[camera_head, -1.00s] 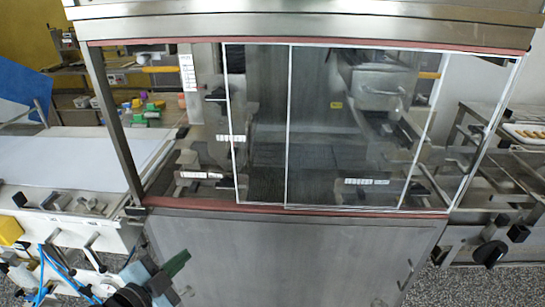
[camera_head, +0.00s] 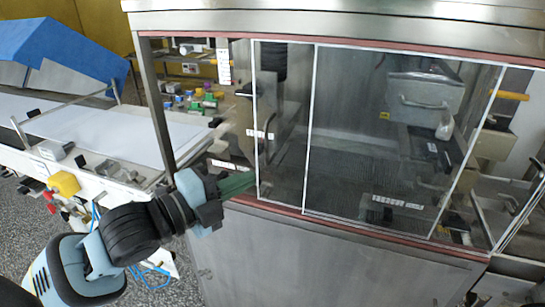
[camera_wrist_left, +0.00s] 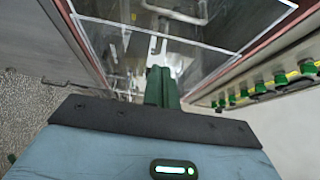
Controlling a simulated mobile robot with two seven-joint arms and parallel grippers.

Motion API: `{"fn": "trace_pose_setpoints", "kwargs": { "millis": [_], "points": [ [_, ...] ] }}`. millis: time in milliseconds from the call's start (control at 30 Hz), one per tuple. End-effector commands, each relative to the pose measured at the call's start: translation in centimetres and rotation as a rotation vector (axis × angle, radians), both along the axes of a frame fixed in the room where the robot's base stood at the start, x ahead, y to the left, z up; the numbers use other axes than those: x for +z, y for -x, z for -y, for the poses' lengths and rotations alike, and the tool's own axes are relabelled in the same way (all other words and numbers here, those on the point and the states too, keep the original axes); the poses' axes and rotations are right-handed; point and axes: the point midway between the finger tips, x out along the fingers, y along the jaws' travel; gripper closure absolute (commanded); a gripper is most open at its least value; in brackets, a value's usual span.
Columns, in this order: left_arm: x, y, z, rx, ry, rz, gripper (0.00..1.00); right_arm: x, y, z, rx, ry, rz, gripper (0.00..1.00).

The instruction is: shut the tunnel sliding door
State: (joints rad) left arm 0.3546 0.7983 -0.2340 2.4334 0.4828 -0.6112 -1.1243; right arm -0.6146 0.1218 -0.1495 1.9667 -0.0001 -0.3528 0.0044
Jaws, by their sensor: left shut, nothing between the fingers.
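The tunnel sliding door is clear glass with thin pale edges. Its left pane (camera_head: 284,130) overlaps the right pane (camera_head: 400,100) within the red-trimmed front frame. To the left of the panes, up to the metal post (camera_head: 158,100), the front stands open. My left gripper (camera_head: 250,183) has green fingers, shut and empty, close to the lower left edge of the left pane. Whether they touch it I cannot tell. In the left wrist view the green fingers (camera_wrist_left: 162,88) point toward the framed glass (camera_wrist_left: 215,25). My right gripper is not in view.
A white conveyor belt (camera_head: 95,130) with small knobs along its side runs at the left. A blue angled cover (camera_head: 55,45) stands above its far end. The metal panel (camera_head: 320,255) below the door is bare. Coloured items lie on a bench behind.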

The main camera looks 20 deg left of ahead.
Motion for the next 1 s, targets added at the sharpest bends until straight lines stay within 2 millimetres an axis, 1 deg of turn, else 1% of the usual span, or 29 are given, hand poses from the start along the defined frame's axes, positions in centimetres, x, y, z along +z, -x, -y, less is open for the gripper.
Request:
{"fn": "trace_pose_setpoints", "kwargs": {
  "millis": [167, 267, 600, 833, 900, 1000],
  "points": [
    [0.1, -0.4, 0.2, 0.002, 0.003, 0.001, 1.00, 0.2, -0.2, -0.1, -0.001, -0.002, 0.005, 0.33],
    [0.2, -1.3, 0.7, 0.002, 0.006, 0.001, 1.00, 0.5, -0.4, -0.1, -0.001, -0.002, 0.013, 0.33],
    [0.3, -6.0, 3.8, 0.001, 0.007, 0.003, 1.00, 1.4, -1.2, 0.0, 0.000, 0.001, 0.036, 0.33],
    [0.2, -8.6, 5.5, 0.000, 0.005, 0.000, 1.00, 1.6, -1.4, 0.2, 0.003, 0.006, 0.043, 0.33],
    [0.0, -8.8, 4.3, 0.004, -0.002, -0.001, 1.00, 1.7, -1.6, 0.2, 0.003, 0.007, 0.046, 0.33],
    [0.0, -9.0, 3.1, 0.004, -0.001, -0.001, 1.00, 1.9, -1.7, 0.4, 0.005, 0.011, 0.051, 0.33]
  ]
}}
